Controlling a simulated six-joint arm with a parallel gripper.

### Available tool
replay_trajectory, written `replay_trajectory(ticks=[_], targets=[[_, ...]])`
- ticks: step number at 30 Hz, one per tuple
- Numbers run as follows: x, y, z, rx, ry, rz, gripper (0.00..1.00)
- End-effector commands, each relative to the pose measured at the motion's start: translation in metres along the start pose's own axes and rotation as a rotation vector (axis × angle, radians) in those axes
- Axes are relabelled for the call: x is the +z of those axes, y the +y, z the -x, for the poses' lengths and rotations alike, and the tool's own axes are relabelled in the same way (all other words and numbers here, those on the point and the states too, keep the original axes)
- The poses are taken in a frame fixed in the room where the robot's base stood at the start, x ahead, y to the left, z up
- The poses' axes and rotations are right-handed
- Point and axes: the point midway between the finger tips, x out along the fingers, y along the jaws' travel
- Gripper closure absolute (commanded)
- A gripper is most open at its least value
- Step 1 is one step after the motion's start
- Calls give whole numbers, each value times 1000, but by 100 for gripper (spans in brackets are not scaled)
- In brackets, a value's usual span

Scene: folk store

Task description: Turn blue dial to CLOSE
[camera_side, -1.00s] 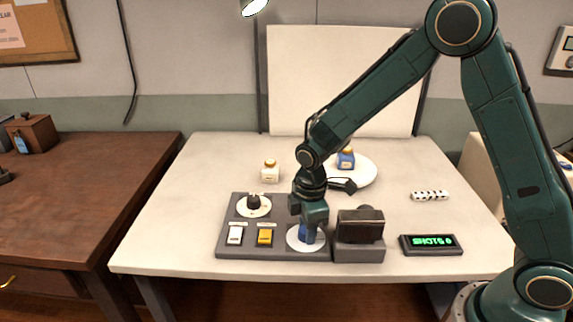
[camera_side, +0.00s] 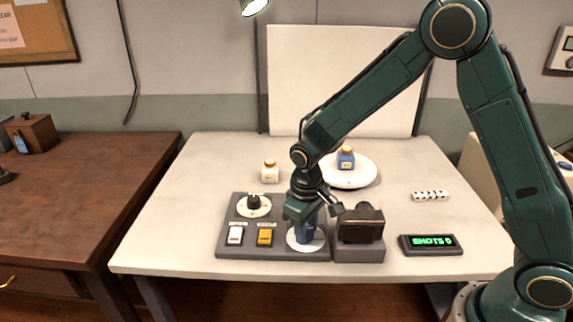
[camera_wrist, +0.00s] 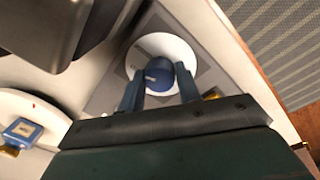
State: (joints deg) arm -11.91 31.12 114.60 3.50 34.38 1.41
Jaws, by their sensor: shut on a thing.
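The blue dial (camera_wrist: 159,74) sits on a white disc (camera_wrist: 181,50) in the wrist view, with my gripper's (camera_wrist: 160,92) two fingers on either side of it. My gripper is shut on the dial. In the side view, my gripper (camera_side: 304,236) points down at the front right of the grey control panel (camera_side: 275,251), over the white disc (camera_side: 291,240). The dial is mostly hidden there behind the fingers. A pale mark shows on the dial in the wrist view, but I cannot read any CLOSE label.
The panel also carries a black dial (camera_side: 253,202), a white switch (camera_side: 235,235) and a yellow switch (camera_side: 265,237). A dark boxy device (camera_side: 360,228) stands close to the right of my gripper. A display (camera_side: 430,245), a white bottle (camera_side: 270,171) and a plate (camera_side: 368,178) with a blue bottle (camera_side: 346,158) are around.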

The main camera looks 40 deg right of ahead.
Motion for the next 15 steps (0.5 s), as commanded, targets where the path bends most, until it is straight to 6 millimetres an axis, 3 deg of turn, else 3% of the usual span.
replay_trajectory(ticks=[15], targets=[[0, 0, 0, 1, -23, -421, 89]])
